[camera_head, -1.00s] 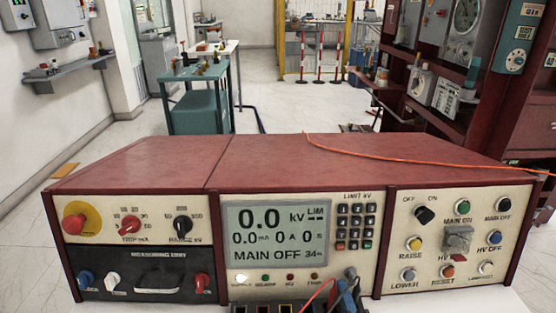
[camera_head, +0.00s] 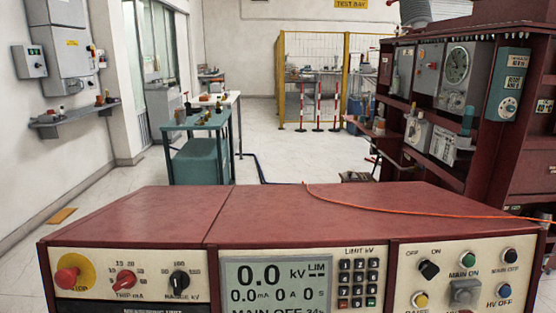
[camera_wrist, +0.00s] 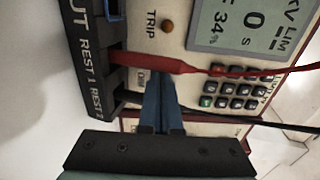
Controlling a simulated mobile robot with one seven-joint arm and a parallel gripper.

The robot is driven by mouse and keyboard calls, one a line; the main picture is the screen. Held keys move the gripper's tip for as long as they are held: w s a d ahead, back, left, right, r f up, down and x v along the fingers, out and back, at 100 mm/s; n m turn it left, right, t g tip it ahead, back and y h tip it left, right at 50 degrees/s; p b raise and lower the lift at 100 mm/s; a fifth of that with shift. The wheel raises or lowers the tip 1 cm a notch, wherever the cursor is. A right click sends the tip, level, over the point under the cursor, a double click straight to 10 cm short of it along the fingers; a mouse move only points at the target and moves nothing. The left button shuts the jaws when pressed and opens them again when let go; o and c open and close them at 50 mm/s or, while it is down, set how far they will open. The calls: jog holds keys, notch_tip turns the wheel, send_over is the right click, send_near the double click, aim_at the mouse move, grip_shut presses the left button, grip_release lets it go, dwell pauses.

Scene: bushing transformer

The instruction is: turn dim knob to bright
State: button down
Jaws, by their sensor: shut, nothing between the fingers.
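The red-topped console (camera_head: 300,205) fills the bottom of the head view, and its screen (camera_head: 275,285) reads MAIN OFF and 34. My gripper (camera_wrist: 160,80) shows only in the wrist view, with its narrow blue fingers together and nothing between them. The fingertips lie over the panel beside a small label that seems to read DIM, below the screen and beside the keypad. No dim knob shows clearly; my fingers or the red lead may hide it. That part of the panel is below the head view. I cannot tell whether the fingertips touch anything.
A red plug and lead (camera_wrist: 150,63) cross the panel just beyond my fingertips. A black lead (camera_wrist: 260,120) passes beside the keypad (camera_wrist: 230,92). A black terminal block (camera_wrist: 85,55) projects at left. Other controls, including the OFF/ON switch (camera_head: 428,269), sit at right.

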jog(key=shift+d+r, duration=0.15)
jog(key=shift+d, duration=0.15)
jog(key=shift+w+a+r+p, duration=0.1)
jog(key=shift+r+p, duration=0.2)
jog(key=shift+p, duration=0.25)
dwell(0.6)
jog(key=shift+r+p, duration=0.35)
jog(key=shift+p, duration=0.15)
jog(key=shift+w, duration=0.1)
jog(key=shift+a+r+p, duration=0.2)
jog(key=shift+a+p, duration=0.05)
jog(key=shift+p, duration=0.15)
jog(key=p+v, duration=0.1)
jog(key=v, duration=0.5)
jog(key=shift+p, duration=0.3)
